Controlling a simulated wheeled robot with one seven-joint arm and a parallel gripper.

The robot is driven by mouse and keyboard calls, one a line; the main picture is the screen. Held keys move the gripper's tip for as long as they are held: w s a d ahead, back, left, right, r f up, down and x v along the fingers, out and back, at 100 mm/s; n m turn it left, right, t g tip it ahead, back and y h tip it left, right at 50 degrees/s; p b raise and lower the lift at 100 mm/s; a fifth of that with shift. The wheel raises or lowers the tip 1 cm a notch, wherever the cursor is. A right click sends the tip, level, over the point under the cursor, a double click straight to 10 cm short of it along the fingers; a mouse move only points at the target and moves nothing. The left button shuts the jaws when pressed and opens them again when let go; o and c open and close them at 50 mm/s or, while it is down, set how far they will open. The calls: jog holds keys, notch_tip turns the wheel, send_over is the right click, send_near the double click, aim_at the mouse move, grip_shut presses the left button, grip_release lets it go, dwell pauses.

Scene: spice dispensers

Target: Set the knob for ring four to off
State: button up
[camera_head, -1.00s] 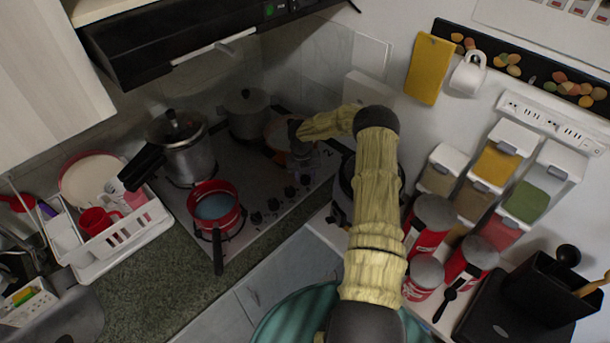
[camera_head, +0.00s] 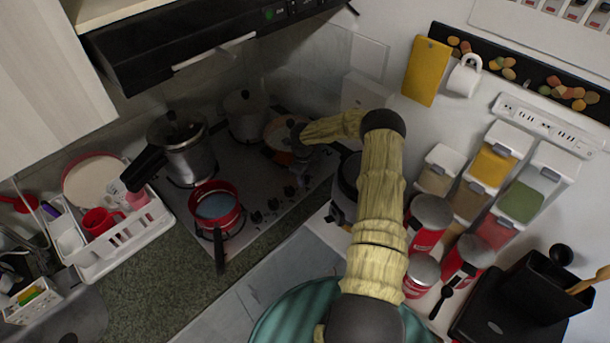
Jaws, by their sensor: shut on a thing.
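The stove (camera_head: 240,160) has a row of dark knobs (camera_head: 273,204) along its front edge, below the rings. My gripper (camera_head: 298,176) points down at the right end of this row. It is shut on a small dark thing there, which looks like a stove knob. The fingers and the dim light hide most of that knob, so its setting cannot be read. No ring numbers can be read either.
A red pot (camera_head: 215,206) stands at the front left of the stove, its handle over the front edge. A pressure cooker (camera_head: 183,150), a grey pot (camera_head: 243,115) and an orange pan (camera_head: 279,140) stand behind. A dark cooker (camera_head: 343,190) stands close right.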

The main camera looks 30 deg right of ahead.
jog(key=shift+r+n, duration=0.1)
jog(key=shift+n, duration=0.3)
jog(key=shift+w, duration=0.1)
jog(key=o, duration=1)
notch_tip(320, 180, up, 17)
jog(key=a+b, duration=0.1)
jog(key=b, duration=0.3)
jog(key=shift+s+r+b, duration=0.15)
jog(key=shift+s+b, duration=0.15)
jog(key=shift+s, duration=0.1)
jog(key=shift+c, duration=0.3)
